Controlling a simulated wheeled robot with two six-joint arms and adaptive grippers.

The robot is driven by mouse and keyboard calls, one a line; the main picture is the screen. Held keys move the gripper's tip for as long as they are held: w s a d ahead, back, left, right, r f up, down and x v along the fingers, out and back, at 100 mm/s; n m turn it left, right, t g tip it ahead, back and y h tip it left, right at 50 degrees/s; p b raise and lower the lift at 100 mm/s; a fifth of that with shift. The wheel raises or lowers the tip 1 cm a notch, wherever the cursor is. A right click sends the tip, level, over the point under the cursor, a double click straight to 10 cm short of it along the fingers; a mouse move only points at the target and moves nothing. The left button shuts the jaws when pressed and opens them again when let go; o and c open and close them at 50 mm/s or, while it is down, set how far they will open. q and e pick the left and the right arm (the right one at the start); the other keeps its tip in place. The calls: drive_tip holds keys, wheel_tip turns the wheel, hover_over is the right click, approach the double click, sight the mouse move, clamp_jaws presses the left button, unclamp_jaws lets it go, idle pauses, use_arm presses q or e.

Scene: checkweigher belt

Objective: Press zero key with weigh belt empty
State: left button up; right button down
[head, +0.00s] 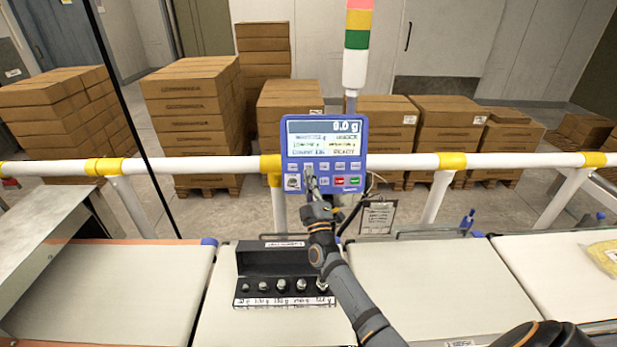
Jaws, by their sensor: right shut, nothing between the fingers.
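The blue weigh terminal (325,139) stands upright behind the belts. Its lit screen shows a reading that looks like 0.0 g; smaller text is blurred. Two rows of keys sit below the screen, with red and green ones at lower right. My right gripper (311,176) is shut and empty, its tips over the left-middle keys. I cannot tell whether it touches a key; it partly hides them, and the zero key's label is not readable. A pale belt (415,285) right of my arm looks bare. My left gripper is not in view.
A black rack (257,262) with several metal weights stands left of my arm over a pale surface. A yellow packet (604,256) lies on the far-right belt. A white and yellow rail (215,165) runs behind. A clipboard (377,217) hangs right of the terminal.

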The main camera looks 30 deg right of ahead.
use_arm(q)
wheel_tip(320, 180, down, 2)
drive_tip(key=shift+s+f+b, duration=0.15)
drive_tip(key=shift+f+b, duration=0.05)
drive_tip(key=shift+b, duration=0.4)
use_arm(e)
drive_tip(key=w, duration=0.1)
drive_tip(key=w+d+f, duration=0.1)
drive_tip(key=w, duration=0.1)
drive_tip(key=shift+d, duration=0.2)
drive_tip(key=shift+s, duration=0.1)
idle(0.5)
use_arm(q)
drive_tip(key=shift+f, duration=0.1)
use_arm(e)
drive_tip(key=shift+w+d+f, duration=0.1)
drive_tip(key=shift+w+d, duration=0.05)
drive_tip(key=shift+w, duration=0.25)
